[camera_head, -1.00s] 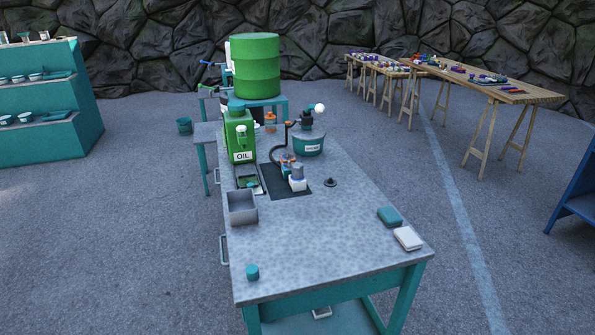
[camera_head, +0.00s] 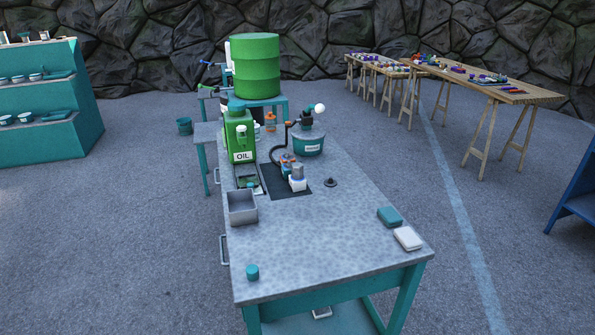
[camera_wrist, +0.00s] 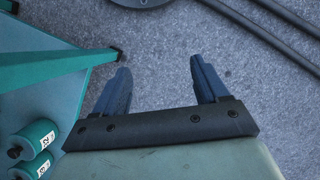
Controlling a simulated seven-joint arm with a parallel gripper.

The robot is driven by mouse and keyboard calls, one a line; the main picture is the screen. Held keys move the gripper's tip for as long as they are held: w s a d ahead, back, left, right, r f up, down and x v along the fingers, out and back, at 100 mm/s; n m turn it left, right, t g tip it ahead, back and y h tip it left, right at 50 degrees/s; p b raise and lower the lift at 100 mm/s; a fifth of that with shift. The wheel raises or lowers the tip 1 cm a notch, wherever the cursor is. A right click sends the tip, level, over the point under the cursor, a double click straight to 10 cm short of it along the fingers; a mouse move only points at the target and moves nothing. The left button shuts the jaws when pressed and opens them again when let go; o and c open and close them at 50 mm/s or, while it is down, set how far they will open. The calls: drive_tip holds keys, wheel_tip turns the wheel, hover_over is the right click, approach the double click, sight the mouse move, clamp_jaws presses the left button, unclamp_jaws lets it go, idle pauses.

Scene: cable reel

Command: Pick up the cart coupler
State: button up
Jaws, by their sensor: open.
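I cannot tell for certain which thing is the cart coupler. On the grey workbench (camera_head: 310,240), a black mat (camera_head: 272,182) carries a small device with a white base and grey top (camera_head: 297,180), with orange and blue parts beside it. A small dark round piece with a knob (camera_head: 330,182) lies on the bench right of the mat. My gripper (camera_wrist: 160,64) shows only in the wrist view. Its two dark fingers are apart and empty, over the grey floor beside a teal leg. No bench-top object lies between them.
A green oil can (camera_head: 240,140), a teal container with a hose (camera_head: 308,143) and a grey open box (camera_head: 241,207) stand on the bench. A teal block (camera_head: 389,217), a white pad (camera_head: 408,238) and a teal cylinder (camera_head: 252,272) lie nearer. The front middle is clear.

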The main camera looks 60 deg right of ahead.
drive_tip(key=w+d+r+m+t, duration=0.2)
drive_tip(key=w+d+r+t, duration=0.2)
drive_tip(key=w+d+r, duration=1.4)
drive_tip(key=w+d+r+m+t+h, duration=0.15)
drive_tip(key=w+d+r, duration=0.25)
drive_tip(key=d+r, duration=0.95)
drive_tip(key=w+d+r+m+t+h, duration=0.1)
drive_tip(key=w+d+r+t, duration=0.15)
drive_tip(key=d+r, duration=1.05)
wheel_tip(320, 180, up, 14)
drive_tip(key=m+h, duration=0.2)
drive_tip(key=m, duration=0.1)
hover_over(298, 165)
drive_tip(key=s+a, duration=0.3)
drive_tip(key=shift+n, duration=0.35)
drive_tip(key=x, duration=1.3)
drive_tip(key=shift+s+f, duration=0.15)
drive_tip(key=shift+s, duration=0.1)
drive_tip(key=c, duration=1.2)
drive_tip(key=shift+c, duration=0.2)
